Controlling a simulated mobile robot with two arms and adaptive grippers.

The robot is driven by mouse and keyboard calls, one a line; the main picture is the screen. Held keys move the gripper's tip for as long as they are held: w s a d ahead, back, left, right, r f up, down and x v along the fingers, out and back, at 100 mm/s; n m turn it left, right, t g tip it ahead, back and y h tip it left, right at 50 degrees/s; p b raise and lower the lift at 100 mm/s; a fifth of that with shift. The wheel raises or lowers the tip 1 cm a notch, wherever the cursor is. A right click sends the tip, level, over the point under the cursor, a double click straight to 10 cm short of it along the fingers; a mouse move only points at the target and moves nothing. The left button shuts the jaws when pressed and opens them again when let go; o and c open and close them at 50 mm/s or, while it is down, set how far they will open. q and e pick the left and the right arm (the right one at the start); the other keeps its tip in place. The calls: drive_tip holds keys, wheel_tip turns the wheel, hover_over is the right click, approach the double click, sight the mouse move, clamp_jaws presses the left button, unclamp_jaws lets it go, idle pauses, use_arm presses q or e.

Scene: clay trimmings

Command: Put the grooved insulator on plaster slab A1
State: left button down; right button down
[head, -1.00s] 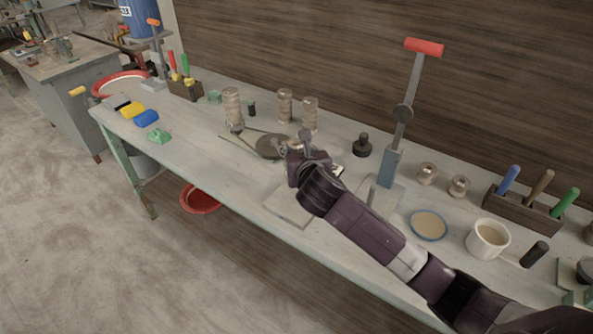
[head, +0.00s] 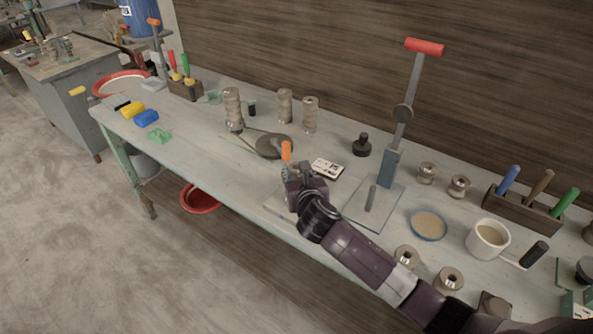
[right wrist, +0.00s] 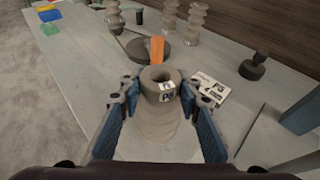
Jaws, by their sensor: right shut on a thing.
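My right gripper (right wrist: 160,92) is shut on a grey ringed piece (right wrist: 160,116) that looks like the grooved insulator. It stands upright between the blue fingers, with a hole in its top and a small printed label. In the head view my right gripper (head: 303,178) is over a pale slab (head: 274,207) near the bench's front edge and hides most of the piece. I cannot tell whether the piece touches the slab. No A1 mark is readable on this slab. My left gripper is not in view.
A printed card (head: 327,168) lies just behind the slab. An orange handle (head: 286,151) stands near the dark disc (head: 274,146). A red-handled press (head: 389,168) stands to the right. Tall ringed insulators (head: 310,115) stand at the back; short spools (head: 406,256) are at the front right.

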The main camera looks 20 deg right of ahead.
drive_tip(key=c, duration=1.4)
unclamp_jaws()
drive_tip(key=shift+r, duration=0.1)
drive_tip(key=v, duration=1.2)
drive_tip(key=shift+b, duration=0.45)
drive_tip(key=shift+d, duration=0.1)
